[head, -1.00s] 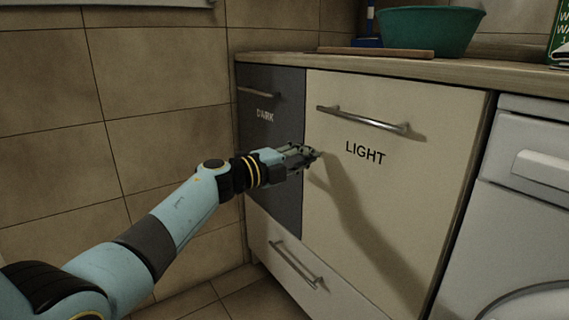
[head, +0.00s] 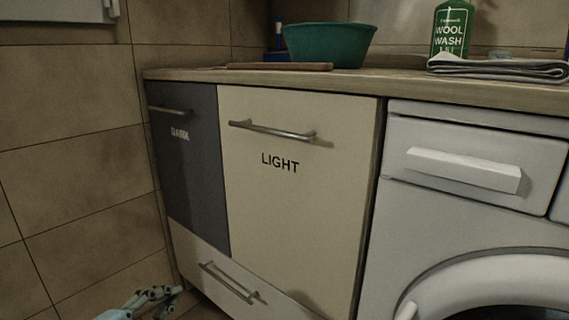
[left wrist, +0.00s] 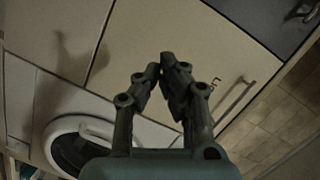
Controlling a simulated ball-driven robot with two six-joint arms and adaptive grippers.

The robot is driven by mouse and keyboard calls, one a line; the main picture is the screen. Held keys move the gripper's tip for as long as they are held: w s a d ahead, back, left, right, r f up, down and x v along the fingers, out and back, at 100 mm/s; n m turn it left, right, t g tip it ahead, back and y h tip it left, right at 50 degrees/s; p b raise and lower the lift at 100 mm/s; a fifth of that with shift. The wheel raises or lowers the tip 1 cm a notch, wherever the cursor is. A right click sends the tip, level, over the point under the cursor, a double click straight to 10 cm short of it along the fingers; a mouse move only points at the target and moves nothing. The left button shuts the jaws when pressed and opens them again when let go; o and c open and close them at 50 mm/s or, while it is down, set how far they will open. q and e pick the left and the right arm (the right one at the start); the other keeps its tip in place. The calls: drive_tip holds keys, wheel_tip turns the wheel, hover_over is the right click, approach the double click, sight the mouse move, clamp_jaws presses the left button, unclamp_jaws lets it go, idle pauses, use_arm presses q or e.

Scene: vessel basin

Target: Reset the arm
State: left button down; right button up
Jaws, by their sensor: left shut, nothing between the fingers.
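My left gripper (head: 160,298) shows at the bottom left of the head view, low in front of the cabinet and below the drawer handle. In the left wrist view my left gripper (left wrist: 161,72) has its fingertips together with nothing between them. The fingers are apart from the cabinet fronts behind them. Most of the left arm is out of the head view. My right gripper is not in any view.
The dark door (head: 184,190) and the light door (head: 290,215) are closed, above a closed drawer (head: 215,275). A washing machine (head: 455,215) stands at right. The worktop (head: 340,83) holds a green basin (head: 330,48), a board (head: 280,66), a green bottle (head: 452,35) and folded cloth (head: 500,69).

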use_arm(q)
drive_tip(key=s+a+f+n+g+y, duration=0.3)
drive_tip(key=s+a+f+n+y, duration=0.25)
drive_tip(key=s+f, duration=0.35)
drive_tip(key=s+a+f+n+g+y, duration=0.3)
drive_tip(key=s+a+f+n+y, duration=0.25)
drive_tip(key=s, duration=0.45)
use_arm(e)
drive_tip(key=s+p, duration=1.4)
drive_tip(key=p, duration=0.1)
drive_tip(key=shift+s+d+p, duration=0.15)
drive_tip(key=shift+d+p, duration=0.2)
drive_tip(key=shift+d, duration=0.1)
use_arm(q)
drive_tip(key=s+f+n+g+h, duration=0.1)
drive_tip(key=s+f+n+g, duration=0.1)
drive_tip(key=s, duration=0.8)
drive_tip(key=s+d+f+n+g+h, duration=0.1)
drive_tip(key=s+f+n+g, duration=0.1)
drive_tip(key=s, duration=0.9)
drive_tip(key=s+d+f+n+g, duration=0.1)
drive_tip(key=s+f+n+g, duration=0.1)
drive_tip(key=s, duration=0.9)
drive_tip(key=shift+s+d+f+n+g+h, duration=0.15)
drive_tip(key=shift+s+f+n+g+h, duration=0.2)
drive_tip(key=shift+f+g, duration=0.65)
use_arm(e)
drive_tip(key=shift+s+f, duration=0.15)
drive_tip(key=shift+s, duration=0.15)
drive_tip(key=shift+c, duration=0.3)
